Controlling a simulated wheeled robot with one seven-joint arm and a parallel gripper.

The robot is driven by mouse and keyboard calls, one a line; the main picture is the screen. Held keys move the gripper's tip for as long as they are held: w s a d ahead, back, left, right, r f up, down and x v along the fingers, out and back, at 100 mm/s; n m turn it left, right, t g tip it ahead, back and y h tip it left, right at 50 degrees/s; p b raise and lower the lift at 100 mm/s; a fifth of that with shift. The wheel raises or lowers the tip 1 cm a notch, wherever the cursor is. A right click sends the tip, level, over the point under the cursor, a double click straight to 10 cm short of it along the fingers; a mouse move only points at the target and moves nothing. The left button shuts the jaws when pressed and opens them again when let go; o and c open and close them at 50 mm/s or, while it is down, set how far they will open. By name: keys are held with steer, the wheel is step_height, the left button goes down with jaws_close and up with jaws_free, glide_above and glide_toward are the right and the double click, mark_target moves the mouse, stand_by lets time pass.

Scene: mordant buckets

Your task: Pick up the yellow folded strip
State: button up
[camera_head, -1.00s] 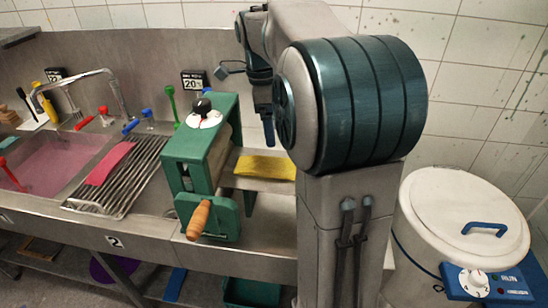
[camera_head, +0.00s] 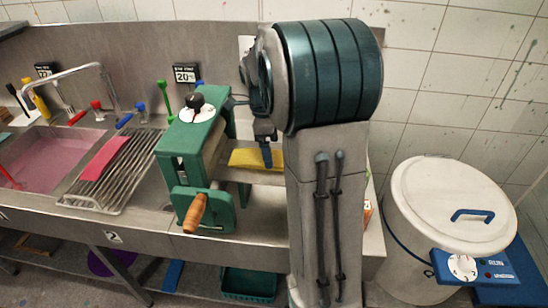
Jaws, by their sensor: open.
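The yellow folded strip (camera_head: 251,158) lies flat on a grey metal shelf (camera_head: 262,176) at the right side of the green wringer (camera_head: 190,150). Its right end is hidden behind my arm. The gripper is open. I cannot tell whether the finger touches the strip. The other finger is hidden.
The green wringer with a wooden crank handle (camera_head: 195,212) stands just left of the strip. A pink strip (camera_head: 106,158) lies on a draining rack (camera_head: 115,185). A sink with pink liquid (camera_head: 50,165) is at the left. A white lidded drum (camera_head: 450,205) stands at the right.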

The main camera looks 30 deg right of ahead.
steer(key=shift+d+f, duration=0.2)
steer(key=shift+f, duration=1.15)
steer(key=c, duration=1.1)
steer(key=shift+r, duration=0.2)
